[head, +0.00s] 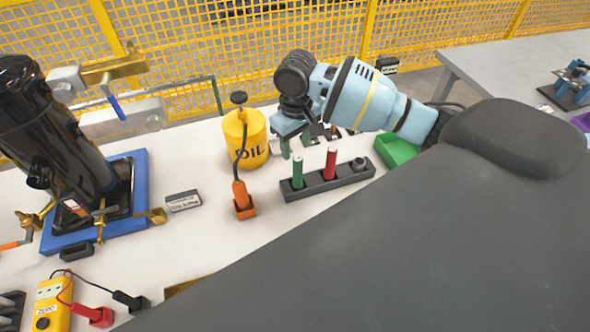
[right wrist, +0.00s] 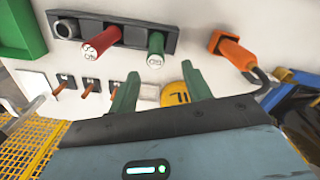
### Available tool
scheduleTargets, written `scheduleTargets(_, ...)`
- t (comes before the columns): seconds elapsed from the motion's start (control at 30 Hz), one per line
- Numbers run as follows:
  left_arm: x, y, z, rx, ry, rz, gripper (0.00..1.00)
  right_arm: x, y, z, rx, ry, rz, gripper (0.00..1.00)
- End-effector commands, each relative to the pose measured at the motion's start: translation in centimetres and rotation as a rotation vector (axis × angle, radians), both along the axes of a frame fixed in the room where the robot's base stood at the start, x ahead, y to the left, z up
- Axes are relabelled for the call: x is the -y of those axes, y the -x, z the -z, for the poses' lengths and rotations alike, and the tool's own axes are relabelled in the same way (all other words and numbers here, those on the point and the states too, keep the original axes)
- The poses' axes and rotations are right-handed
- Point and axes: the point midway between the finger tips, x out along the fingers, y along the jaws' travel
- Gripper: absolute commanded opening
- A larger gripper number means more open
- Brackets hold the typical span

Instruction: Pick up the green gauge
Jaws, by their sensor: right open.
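The green gauge (head: 298,172) stands upright in the left part of a dark rack (head: 328,184) on the white table. A red gauge (head: 330,163) stands beside it to the right. In the right wrist view the green gauge (right wrist: 156,47) and the red gauge (right wrist: 101,43) show in the rack (right wrist: 133,36). My right gripper (head: 297,142) is above and just behind the green gauge, apart from it. Its green fingers (right wrist: 161,88) are spread with nothing between them. My left gripper is not in view.
A yellow oil can (head: 245,140) and an orange tool in its holder (head: 242,200) stand left of the rack. A green bin (head: 397,149) is to its right. A black cylinder on a blue base (head: 140,185) fills the far left. The table front is partly hidden by my own body.

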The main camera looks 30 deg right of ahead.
Motion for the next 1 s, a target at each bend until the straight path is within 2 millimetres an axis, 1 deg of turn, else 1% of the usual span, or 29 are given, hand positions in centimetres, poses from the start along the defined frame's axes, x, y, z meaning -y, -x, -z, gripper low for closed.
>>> scheduleTargets(0.13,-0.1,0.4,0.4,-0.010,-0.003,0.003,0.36,0.0,0.0,0.8,-0.002,-0.001,-0.001,0.49)
scheduleTargets(0.3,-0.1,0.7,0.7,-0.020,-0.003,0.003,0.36,0.0,0.0,2.5,-0.001,-0.002,-0.001,0.49)
scheduleTargets(0.5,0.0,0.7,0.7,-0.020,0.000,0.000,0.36,0.1,0.0,3.0,0.000,-0.001,-0.001,0.49)
scheduleTargets(0.57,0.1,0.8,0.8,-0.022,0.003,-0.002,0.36,0.3,-0.1,3.6,-0.001,0.000,-0.001,0.49)
scheduleTargets(0.73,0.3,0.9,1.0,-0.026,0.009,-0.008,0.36,0.8,-0.2,6.1,-0.003,0.000,-0.001,0.49)
scheduleTargets(0.8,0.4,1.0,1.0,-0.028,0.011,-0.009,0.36,0.8,-0.2,7.0,-0.002,0.000,-0.002,0.49)
scheduleTargets(0.9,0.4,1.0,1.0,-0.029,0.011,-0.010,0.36,0.7,-0.2,7.7,0.001,-0.001,-0.002,0.49)
scheduleTargets(1.0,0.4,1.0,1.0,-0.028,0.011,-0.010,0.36,0.7,-0.2,7.8,0.003,-0.001,-0.003,0.49)
